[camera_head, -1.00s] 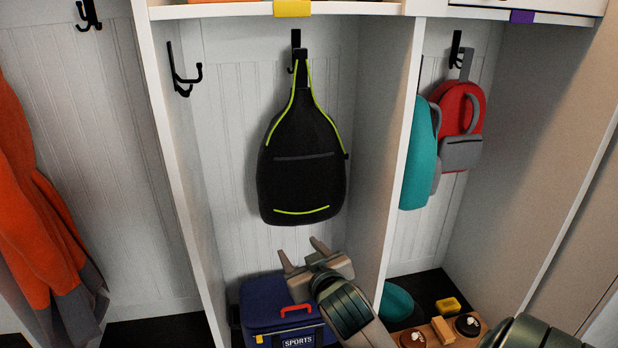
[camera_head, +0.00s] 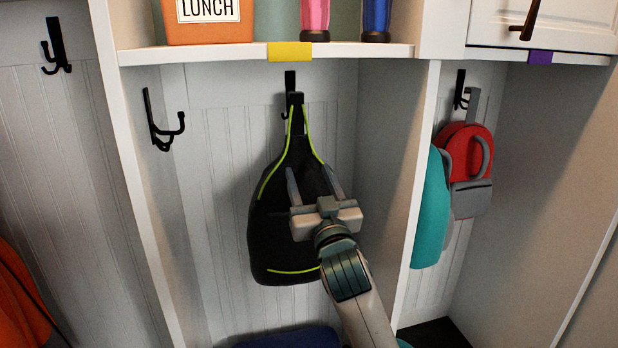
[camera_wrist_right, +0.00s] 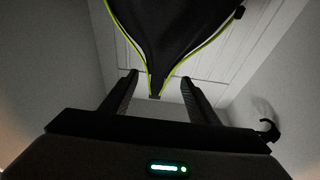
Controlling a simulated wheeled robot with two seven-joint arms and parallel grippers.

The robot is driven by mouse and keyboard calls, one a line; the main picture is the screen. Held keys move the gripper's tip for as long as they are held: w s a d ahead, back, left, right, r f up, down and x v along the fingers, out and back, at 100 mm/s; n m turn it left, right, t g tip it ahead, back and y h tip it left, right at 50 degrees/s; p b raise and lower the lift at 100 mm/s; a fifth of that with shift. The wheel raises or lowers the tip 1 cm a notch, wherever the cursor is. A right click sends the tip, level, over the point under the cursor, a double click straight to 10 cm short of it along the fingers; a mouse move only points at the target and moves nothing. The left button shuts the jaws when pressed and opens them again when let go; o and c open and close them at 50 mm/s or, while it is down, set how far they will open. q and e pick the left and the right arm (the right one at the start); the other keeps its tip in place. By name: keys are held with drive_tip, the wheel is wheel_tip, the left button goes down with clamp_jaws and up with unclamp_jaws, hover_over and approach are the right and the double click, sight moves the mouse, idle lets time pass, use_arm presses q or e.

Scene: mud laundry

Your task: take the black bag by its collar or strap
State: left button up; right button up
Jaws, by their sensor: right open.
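The black bag (camera_head: 268,225) with yellow-green piping hangs by its narrow collar (camera_head: 296,101) from a black wall hook in the middle cubby. My right gripper (camera_head: 311,171) is open and empty, with its fingers pointing up in front of the bag's upper body, below the collar. It covers part of the bag's right side. In the right wrist view the bag (camera_wrist_right: 165,30) narrows toward the space between the tips of my open right gripper (camera_wrist_right: 158,80). The fingers do not appear closed on anything. My left gripper is not in view.
A shelf (camera_head: 380,51) with a yellow tag and an orange LUNCH box (camera_head: 208,22) runs above the bag. White dividers (camera_head: 421,180) bound the cubby. A double hook (camera_head: 162,120) is on the left. A teal bag (camera_head: 430,215) and red bag (camera_head: 467,150) hang at right.

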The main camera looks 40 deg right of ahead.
sight(299, 151)
drive_tip(key=x, duration=1)
drive_tip(key=shift+w+d, duration=0.2)
drive_tip(key=shift+w, duration=0.2)
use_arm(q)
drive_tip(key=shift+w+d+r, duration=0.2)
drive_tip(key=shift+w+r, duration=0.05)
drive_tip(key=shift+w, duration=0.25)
use_arm(e)
drive_tip(key=shift+w+d+r, duration=0.2)
drive_tip(key=shift+w+d, duration=0.15)
drive_tip(key=shift+w, duration=0.25)
drive_tip(key=c, duration=1.1)
drive_tip(key=shift+o, duration=0.2)
use_arm(q)
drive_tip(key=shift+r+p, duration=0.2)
drive_tip(key=shift+p, duration=0.2)
use_arm(e)
drive_tip(key=shift+r, duration=0.2)
